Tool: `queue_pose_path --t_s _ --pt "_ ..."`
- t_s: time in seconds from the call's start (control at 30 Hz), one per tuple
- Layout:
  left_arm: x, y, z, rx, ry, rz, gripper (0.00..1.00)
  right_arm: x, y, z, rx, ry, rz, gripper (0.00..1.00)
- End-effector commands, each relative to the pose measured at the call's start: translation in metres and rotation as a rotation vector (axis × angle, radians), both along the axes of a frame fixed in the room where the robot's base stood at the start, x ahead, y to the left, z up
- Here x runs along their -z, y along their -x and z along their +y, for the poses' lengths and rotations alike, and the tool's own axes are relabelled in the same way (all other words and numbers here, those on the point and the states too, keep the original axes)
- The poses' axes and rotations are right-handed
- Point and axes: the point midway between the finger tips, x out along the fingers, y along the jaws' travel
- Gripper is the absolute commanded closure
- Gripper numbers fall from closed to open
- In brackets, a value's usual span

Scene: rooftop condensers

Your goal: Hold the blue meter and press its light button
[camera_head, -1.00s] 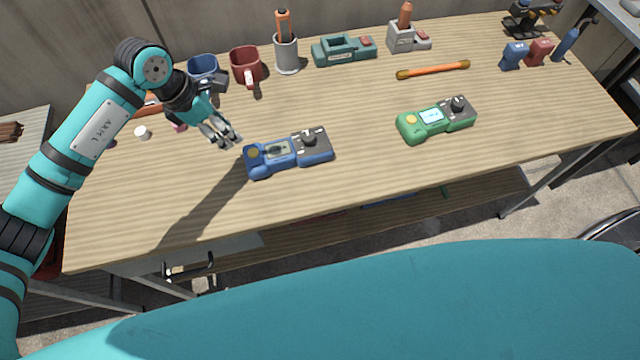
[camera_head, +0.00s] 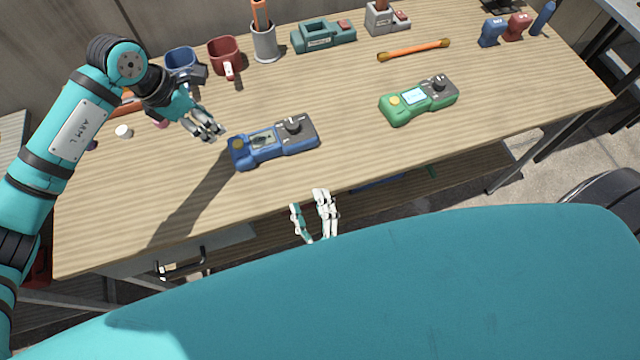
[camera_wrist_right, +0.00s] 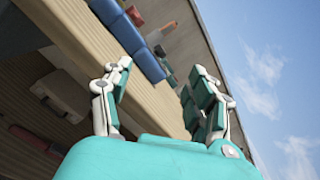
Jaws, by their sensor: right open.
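The blue meter (camera_head: 273,143) lies flat on the wooden table, near its front edge. It has a yellow round button (camera_head: 239,145) at its left end, a small screen and a dark dial on its right part. My left gripper (camera_head: 216,134) hangs just left of and behind the meter, apart from it; its fingers look slightly parted and empty. My right gripper (camera_head: 314,220) is open and empty, in front of the table's front edge, below the meter in the picture. In the right wrist view its open fingers (camera_wrist_right: 160,95) frame the table edge and a blue thing, probably the meter (camera_wrist_right: 130,35).
A green meter (camera_head: 418,101) lies to the right on the table (camera_head: 360,150). Blue and red mugs (camera_head: 224,57), a grey holder (camera_head: 264,45), a teal device (camera_head: 323,36) and an orange bar (camera_head: 413,50) stand or lie behind. Wood between the two meters is clear.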

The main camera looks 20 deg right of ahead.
Motion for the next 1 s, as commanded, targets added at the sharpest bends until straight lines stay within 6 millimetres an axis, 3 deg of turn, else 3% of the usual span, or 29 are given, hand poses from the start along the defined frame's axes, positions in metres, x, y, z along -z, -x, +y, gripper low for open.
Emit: queue_pose_path --t_s 0.13,0.33,0.57,1.0 --pt "0.000 0.000 0.000 0.000 0.000 0.000 0.62 -0.011 -0.014 -0.020 -0.045 -0.362 0.076 0.41" --pt "0.000 0.000 0.000 0.000 0.000 0.000 0.62 -0.021 -0.023 -0.030 -0.092 -0.643 0.136 0.41" --pt "0.000 0.000 0.000 0.000 0.000 0.000 0.62 -0.024 -0.039 -0.031 -0.103 -0.709 0.147 0.41" --pt "0.000 0.000 0.000 0.000 0.000 0.000 0.62 -0.024 -0.123 -0.028 -0.102 -0.704 0.145 0.41"
